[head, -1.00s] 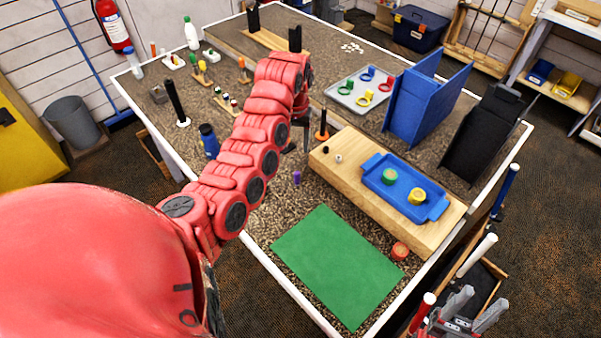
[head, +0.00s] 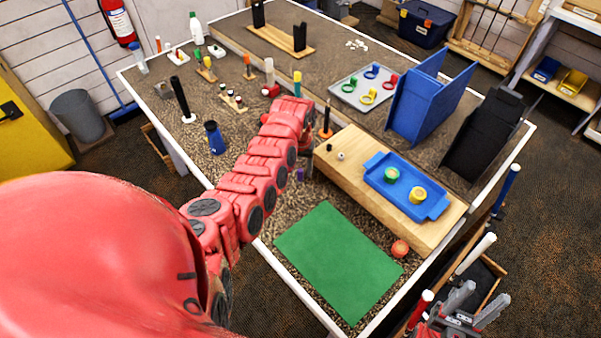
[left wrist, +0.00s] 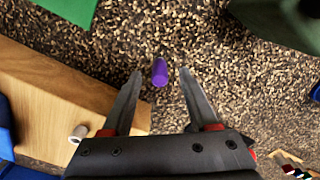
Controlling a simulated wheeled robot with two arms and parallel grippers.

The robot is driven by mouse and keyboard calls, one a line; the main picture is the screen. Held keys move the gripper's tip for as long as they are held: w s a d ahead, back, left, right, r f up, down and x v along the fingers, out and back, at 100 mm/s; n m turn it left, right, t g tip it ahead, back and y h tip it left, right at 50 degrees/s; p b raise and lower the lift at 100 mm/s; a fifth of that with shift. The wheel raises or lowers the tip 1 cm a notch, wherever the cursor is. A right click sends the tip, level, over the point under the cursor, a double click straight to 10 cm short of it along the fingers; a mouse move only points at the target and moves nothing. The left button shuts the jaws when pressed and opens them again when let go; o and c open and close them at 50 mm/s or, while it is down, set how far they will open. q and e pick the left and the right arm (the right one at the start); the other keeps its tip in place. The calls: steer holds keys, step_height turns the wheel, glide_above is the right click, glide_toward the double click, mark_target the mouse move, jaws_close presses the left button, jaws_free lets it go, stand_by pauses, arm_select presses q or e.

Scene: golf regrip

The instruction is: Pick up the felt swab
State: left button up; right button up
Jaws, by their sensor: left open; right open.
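A small purple round-ended piece, which I take to be the felt swab, stands on the speckled bench top; it shows in the left wrist view (left wrist: 160,72) and in the head view (head: 300,174). My left gripper (left wrist: 160,76) is open, with one finger on either side of the purple piece and gaps on both sides. I cannot tell its exact height above the bench. In the head view my red left arm hides most of that gripper. My right gripper (head: 478,302) is open and empty at the lower right, beyond the bench edge.
A wooden block (head: 340,172) with a blue tray (head: 437,208) stands right of the purple piece. A green mat (head: 340,262) lies in front. A dark blue cup (head: 213,138) and an orange-based black post (head: 326,120) stand nearby. A small white piece (left wrist: 78,134) sits on the block.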

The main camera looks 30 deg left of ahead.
mark_target(300, 170)
arm_select(q)
steer(key=shift+f, duration=1.65)
steer(key=shift+r, duration=0.1)
jaws_close()
